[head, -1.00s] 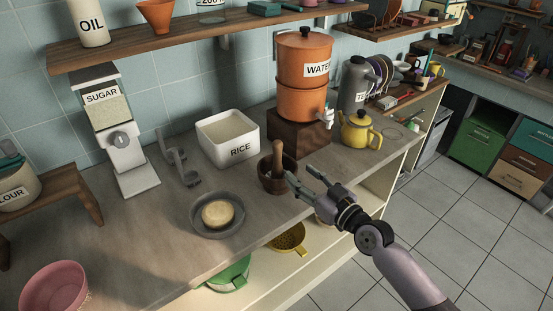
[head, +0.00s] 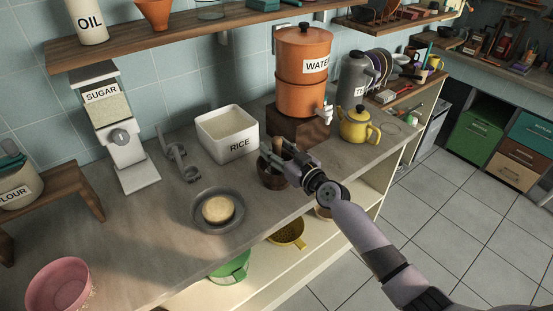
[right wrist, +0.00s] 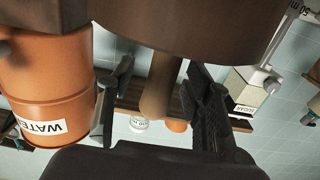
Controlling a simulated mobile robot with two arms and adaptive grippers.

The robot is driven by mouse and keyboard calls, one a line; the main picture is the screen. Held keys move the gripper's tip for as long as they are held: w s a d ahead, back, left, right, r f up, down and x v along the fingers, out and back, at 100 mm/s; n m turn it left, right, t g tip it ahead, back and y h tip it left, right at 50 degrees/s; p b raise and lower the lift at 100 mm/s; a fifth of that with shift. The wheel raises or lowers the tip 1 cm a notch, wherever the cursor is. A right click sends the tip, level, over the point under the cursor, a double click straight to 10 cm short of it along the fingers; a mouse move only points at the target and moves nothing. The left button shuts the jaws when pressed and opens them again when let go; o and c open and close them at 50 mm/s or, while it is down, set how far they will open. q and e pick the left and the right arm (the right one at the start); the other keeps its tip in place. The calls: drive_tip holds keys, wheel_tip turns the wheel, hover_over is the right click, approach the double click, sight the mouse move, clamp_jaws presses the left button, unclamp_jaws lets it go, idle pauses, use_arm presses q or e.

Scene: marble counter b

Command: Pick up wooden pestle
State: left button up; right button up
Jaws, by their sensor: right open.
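The wooden pestle (right wrist: 160,85) stands in the dark brown mortar (head: 270,180) on the counter. In the head view my right gripper hides most of the pestle. My right gripper (head: 273,155) is at the mortar's top, coming in from the right. In the right wrist view, which looks upside down, its two dark fingers are apart, with the pestle between them. A gap shows beside the pestle, so it does not look clamped. The mortar (right wrist: 180,28) fills the top of that view. My left gripper is not in view.
The white rice bin (head: 228,135) stands left of the mortar, and the orange water dispenser (head: 302,90) on its wooden block behind it. A yellow teapot (head: 359,127) is to the right. A grey plate with a round pale item (head: 218,209) lies in front left.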

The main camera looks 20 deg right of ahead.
drive_tip(key=shift+c, duration=0.3)
clamp_jaws()
idle(0.3)
